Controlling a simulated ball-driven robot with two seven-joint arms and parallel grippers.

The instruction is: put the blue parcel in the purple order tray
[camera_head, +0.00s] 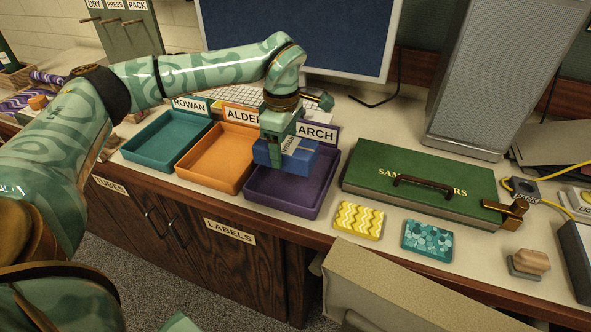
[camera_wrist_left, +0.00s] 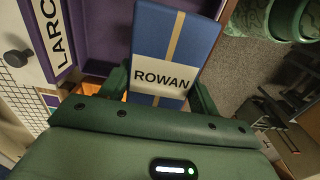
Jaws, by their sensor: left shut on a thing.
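The blue parcel (camera_head: 301,160) has a tan band and a white label reading ROWAN, which is clear in the left wrist view, where the parcel (camera_wrist_left: 152,22) lies between the fingers. My left gripper (camera_head: 284,148) is shut on it and holds it over the purple order tray (camera_head: 280,203). The tray bears a sign partly hidden by my gripper; "LARCH" shows in part. The purple tray (camera_wrist_left: 97,22) also shows beside the parcel in the left wrist view. I cannot tell whether the parcel touches the tray. My right gripper is out of view.
The orange tray (camera_head: 207,180) and teal tray (camera_head: 150,155), signed ROWAN, stand left of the purple one. A green sample case (camera_head: 420,182) lies to its right. Yellow (camera_head: 358,220) and teal patterned (camera_head: 427,240) blocks lie near the front edge. A monitor and keyboard stand behind.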

